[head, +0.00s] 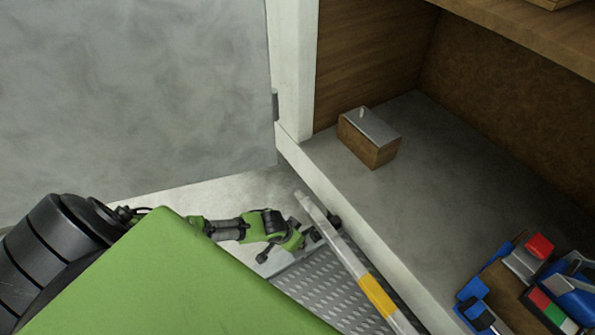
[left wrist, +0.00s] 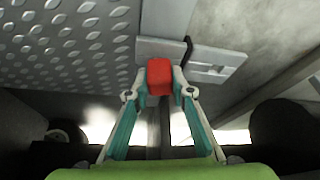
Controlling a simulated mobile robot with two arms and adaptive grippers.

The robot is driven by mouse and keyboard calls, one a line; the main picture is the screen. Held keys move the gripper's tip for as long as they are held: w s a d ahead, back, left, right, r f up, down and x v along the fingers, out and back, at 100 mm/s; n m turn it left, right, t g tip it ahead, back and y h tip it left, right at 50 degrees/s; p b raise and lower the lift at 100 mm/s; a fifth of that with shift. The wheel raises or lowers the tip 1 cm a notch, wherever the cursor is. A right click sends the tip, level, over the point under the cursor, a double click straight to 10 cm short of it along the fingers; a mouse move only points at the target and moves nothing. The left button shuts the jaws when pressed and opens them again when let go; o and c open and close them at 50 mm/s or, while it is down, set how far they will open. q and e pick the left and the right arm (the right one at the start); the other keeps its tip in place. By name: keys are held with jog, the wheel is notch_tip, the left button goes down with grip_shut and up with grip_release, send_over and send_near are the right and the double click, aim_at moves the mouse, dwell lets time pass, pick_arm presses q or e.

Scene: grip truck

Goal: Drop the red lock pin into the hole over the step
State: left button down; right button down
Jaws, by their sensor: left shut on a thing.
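The red lock pin (left wrist: 159,74) shows its red block-shaped head in the left wrist view. My left gripper (left wrist: 160,90) is shut on it, with one teal finger on each side. The pin's lower part is hidden. Beyond the pin is a grey metal plate (left wrist: 160,48) with a slotted part (left wrist: 219,68) at its right; I cannot tell which opening is the pin's hole. The tread-plate step (left wrist: 70,45) fills the upper left. In the head view the step (head: 330,291) lies low in the middle, beside my left arm. My right gripper is not in view.
A pale pole with a yellow band (head: 377,295) slants in front of the step. The cargo floor (head: 440,190) at the right carries a wooden block with a metal top (head: 370,127) and several red, blue and green items at lower right. A grey door panel (head: 130,90) stands at the left.

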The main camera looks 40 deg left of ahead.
pick_arm(q)
jog(key=shift+f, duration=0.15)
jog(key=c, duration=1.7)
grip_release()
jog(key=v, duration=1.2)
